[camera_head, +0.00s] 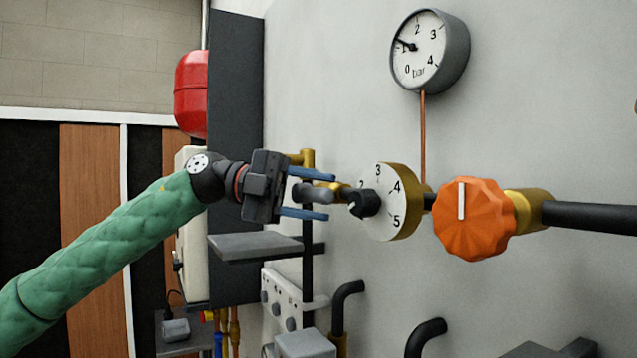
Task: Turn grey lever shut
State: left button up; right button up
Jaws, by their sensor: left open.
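The grey lever (314,194) is a short rounded handle at a brass fitting, just left of a numbered dial. It points left, roughly level, into my gripper. My left gripper (329,197) is open, its blue fingers pointing right. One finger is above the lever and one below, with the lever between them. I see gaps on both sides, but cannot tell how deep the lever sits. My right gripper is not in view.
Right of the lever are a brass dial (388,203) with a black pointer knob and an orange knob (475,219). A pressure gauge (430,50) hangs above. A grey shelf (255,246) lies below my gripper. A red vessel (191,93) is at upper left.

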pick_arm(q)
jog(key=shift+s+d, duration=0.1)
jog(key=shift+d, duration=0.2)
jog(key=shift+s, duration=0.3)
jog(key=shift+d, duration=0.1)
jog(key=shift+w, duration=0.15)
jog(key=shift+c, duration=1.4)
grip_shut()
jog(key=shift+f, duration=0.1)
